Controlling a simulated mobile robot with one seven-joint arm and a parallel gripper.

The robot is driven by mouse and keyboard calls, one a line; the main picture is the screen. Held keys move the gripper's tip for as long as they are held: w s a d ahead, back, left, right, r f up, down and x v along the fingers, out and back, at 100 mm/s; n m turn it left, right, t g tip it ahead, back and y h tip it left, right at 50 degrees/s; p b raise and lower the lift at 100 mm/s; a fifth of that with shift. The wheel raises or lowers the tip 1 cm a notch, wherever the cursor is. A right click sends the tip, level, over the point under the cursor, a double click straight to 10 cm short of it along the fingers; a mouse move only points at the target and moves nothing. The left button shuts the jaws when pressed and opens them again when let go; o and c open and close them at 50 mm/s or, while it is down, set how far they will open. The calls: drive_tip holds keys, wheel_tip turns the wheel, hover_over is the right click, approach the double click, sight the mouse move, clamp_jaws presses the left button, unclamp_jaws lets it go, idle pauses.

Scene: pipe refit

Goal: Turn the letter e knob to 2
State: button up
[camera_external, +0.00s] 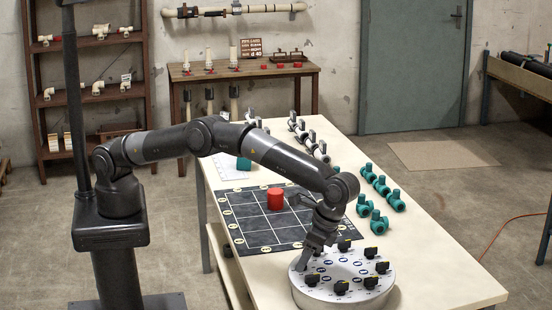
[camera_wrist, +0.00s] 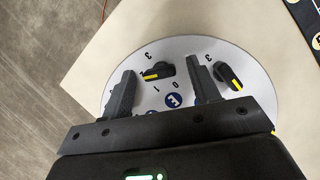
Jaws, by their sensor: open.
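A round white dial plate (camera_external: 325,270) with several black knobs stands on the near part of the table. In the wrist view the plate (camera_wrist: 190,48) carries a blue letter E label (camera_wrist: 173,99). A black knob (camera_wrist: 164,67) with a yellow mark sits just above that label, with digits around its left and lower side. Its yellow mark points left, close to the 2; I cannot tell if it lines up exactly. My gripper (camera_wrist: 163,82) is open, with one finger on each side of this knob and visible gaps. In the external view my gripper (camera_external: 306,261) is low over the plate's left side.
Another knob (camera_wrist: 228,75) is close beside the right finger. A black grid mat (camera_external: 262,226) with a red cylinder (camera_external: 275,199) lies behind the plate. Several green fittings (camera_external: 376,222) and grey valves (camera_external: 310,140) stand farther back. The table's (camera_external: 440,275) near right is clear.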

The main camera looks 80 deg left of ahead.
drive_tip(key=shift+r, duration=0.6)
wheel_tip(320, 180, up, 3)
drive_tip(key=shift+f, duration=0.1)
drive_tip(key=s+d+r, duration=0.2)
drive_tip(key=s+r, duration=0.5)
drive_tip(key=s, duration=0.4)
drive_tip(key=shift+s+d, duration=0.2)
drive_tip(key=shift+s, duration=0.05)
